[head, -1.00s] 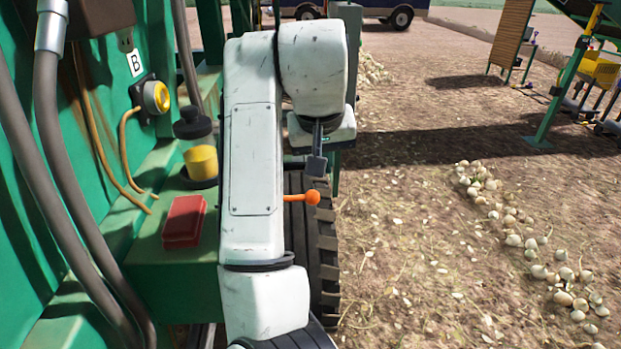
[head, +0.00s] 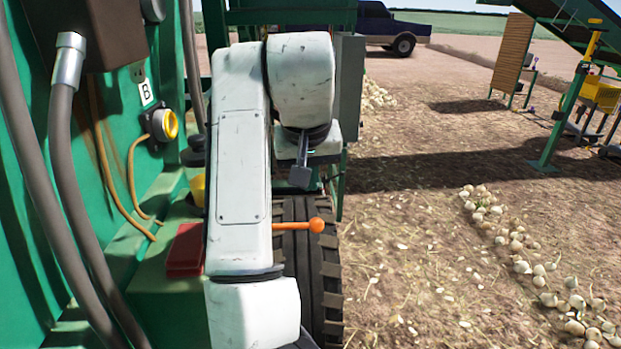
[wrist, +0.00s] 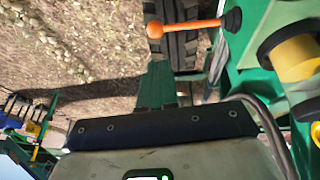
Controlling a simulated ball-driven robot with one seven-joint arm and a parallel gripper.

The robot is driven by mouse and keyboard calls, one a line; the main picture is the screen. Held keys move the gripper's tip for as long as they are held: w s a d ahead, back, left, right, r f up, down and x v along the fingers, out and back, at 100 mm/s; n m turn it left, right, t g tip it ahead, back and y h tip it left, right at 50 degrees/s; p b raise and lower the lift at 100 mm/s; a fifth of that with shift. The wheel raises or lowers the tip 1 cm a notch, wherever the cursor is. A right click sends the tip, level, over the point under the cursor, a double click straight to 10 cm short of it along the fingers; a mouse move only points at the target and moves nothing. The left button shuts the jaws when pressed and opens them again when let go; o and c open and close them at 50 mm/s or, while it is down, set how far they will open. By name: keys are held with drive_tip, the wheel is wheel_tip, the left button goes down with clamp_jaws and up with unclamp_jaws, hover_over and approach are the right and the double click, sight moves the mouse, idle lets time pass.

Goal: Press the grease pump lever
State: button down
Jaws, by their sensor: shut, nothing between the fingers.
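The grease pump lever (head: 297,226) is an orange rod with a round orange knob at its right end. It sticks out to the right from behind my white arm, in front of a tyre. In the wrist view the lever (wrist: 185,28) lies near the top, its knob at the left and a dark pivot at the right. My gripper (head: 300,177) is shut and empty. In the head view it appears above the lever and slightly left of the knob, with a visible gap. The pump's yellow reservoir (head: 197,190) is mostly hidden by my arm; it also shows in the wrist view (wrist: 297,60).
A red box (head: 186,250) sits on the green ledge left of my arm. Grey hoses (head: 75,190) hang along the green machine wall at left. A black tyre (head: 300,262) stands behind the lever. Onions (head: 520,243) lie in a row on open ground at right.

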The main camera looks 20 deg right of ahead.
sight(315, 220)
drive_tip(key=x, duration=0.7)
drive_tip(key=s+x, duration=0.1)
drive_tip(key=x, duration=0.3)
drive_tip(key=shift+d+f+p, duration=0.1)
drive_tip(key=shift+d+p, duration=0.05)
drive_tip(key=shift+p, duration=0.25)
drive_tip(key=shift+w, duration=0.1)
